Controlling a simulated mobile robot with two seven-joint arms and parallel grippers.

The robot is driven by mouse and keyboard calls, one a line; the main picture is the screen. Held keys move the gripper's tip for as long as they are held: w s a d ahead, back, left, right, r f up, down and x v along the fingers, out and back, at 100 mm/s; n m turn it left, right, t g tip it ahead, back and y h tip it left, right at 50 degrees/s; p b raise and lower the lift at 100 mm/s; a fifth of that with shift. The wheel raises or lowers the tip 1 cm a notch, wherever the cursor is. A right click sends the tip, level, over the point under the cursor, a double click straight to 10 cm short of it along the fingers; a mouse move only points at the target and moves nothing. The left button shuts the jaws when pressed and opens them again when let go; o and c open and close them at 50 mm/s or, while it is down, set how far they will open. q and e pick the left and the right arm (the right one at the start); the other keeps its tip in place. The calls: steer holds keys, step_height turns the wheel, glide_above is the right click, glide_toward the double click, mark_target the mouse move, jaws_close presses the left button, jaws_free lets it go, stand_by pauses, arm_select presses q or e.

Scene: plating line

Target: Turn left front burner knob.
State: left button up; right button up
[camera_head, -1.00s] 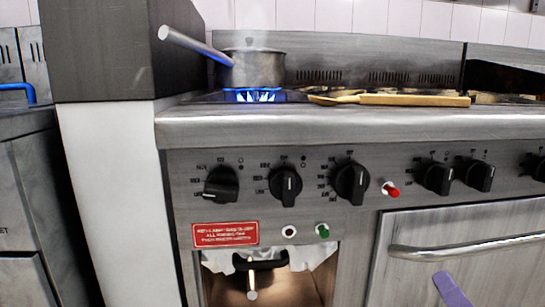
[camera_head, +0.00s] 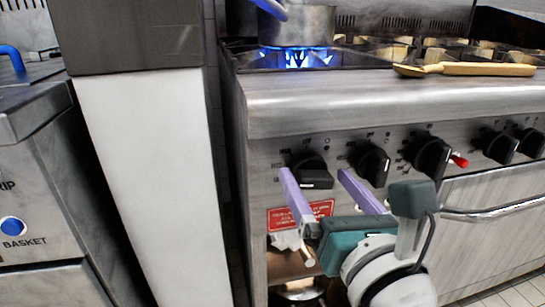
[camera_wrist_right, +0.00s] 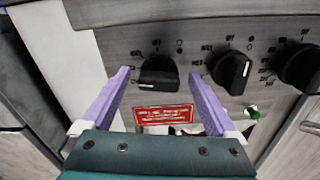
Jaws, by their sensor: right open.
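The leftmost black knob (camera_head: 311,170) is on the stove's front panel, below the lit burner. It also shows in the right wrist view (camera_wrist_right: 158,73), where its bar lies roughly sideways, unlike the upright bar of the second knob (camera_wrist_right: 232,72). My right gripper (camera_head: 316,172) is open and empty, its two purple fingers pointing at the panel. In the wrist view its fingertips (camera_wrist_right: 159,72) lie to the left and right of the leftmost knob. I cannot tell whether they touch it. My left gripper is not in view.
A pot (camera_head: 297,25) stands over the blue flame (camera_head: 295,58). A wooden spoon (camera_head: 470,69) lies on the cooktop. More knobs (camera_head: 433,157) continue to the right, above an oven handle (camera_head: 490,210). A red sign (camera_wrist_right: 163,113) is below the leftmost knob. A fryer stands at the left.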

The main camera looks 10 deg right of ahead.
steer(key=shift+w, duration=0.8)
steer(key=shift+a, duration=0.1)
steer(key=c, duration=1.3)
